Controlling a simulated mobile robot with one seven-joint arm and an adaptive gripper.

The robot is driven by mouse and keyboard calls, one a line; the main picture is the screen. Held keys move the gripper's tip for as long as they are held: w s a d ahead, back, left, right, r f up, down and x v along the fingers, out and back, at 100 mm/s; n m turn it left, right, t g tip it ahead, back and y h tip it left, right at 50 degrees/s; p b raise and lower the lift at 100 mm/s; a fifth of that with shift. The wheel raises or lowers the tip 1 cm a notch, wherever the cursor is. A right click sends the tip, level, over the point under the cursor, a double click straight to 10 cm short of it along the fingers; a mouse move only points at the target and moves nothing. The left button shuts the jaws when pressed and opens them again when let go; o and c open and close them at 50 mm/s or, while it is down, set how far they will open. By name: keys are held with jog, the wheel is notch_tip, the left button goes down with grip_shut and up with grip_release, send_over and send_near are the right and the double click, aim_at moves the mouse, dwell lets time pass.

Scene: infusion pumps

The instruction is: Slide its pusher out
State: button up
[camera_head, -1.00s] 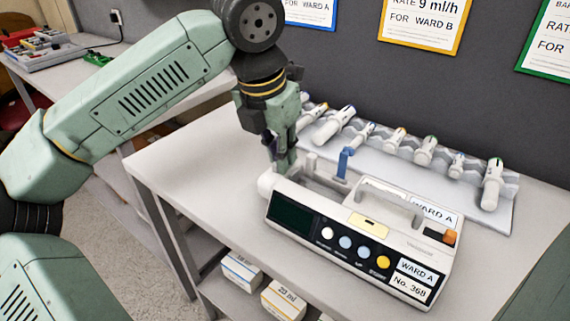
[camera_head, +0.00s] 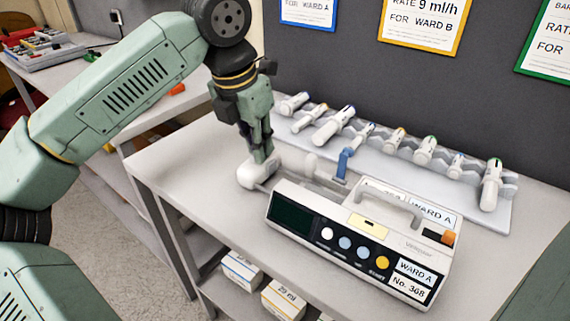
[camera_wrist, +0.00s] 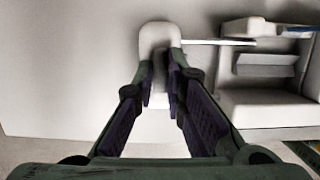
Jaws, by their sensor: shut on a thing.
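The infusion pump (camera_head: 365,238) stands on the table with its dark screen and round buttons facing me. Its white pusher (camera_head: 250,176) sticks out at the pump's left end on a thin rod, with a gap between it and the body. My gripper (camera_head: 262,158) points down and is shut on the pusher. In the wrist view the fingers (camera_wrist: 165,98) close around the white pusher (camera_wrist: 160,36), and the rod runs right to the pump (camera_wrist: 268,105). A blue lever (camera_head: 343,163) stands upright on the pump's top. The syringe cradle beside it looks empty.
Several white syringes (camera_head: 424,150) lie in a grey rack behind the pump. Ward cards hang on the dark wall. Boxes (camera_head: 284,300) sit on the shelf below. The table (camera_head: 185,168) is clear left of the pusher.

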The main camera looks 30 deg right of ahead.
jog(key=shift+w+a, duration=0.2)
jog(key=shift+w, duration=0.4)
jog(key=shift+w+a, duration=0.2)
jog(key=shift+w, duration=0.4)
jog(key=shift+w+a, duration=0.15)
jog(key=shift+w, duration=0.1)
jog(key=o, duration=0.6)
jog(key=d+p+v, duration=0.1)
jog(key=p+v, duration=0.4)
jog(key=v, duration=0.1)
jog(key=shift+w+d+r, duration=0.2)
jog(key=shift+w+r, duration=0.05)
jog(key=shift+r, duration=0.35)
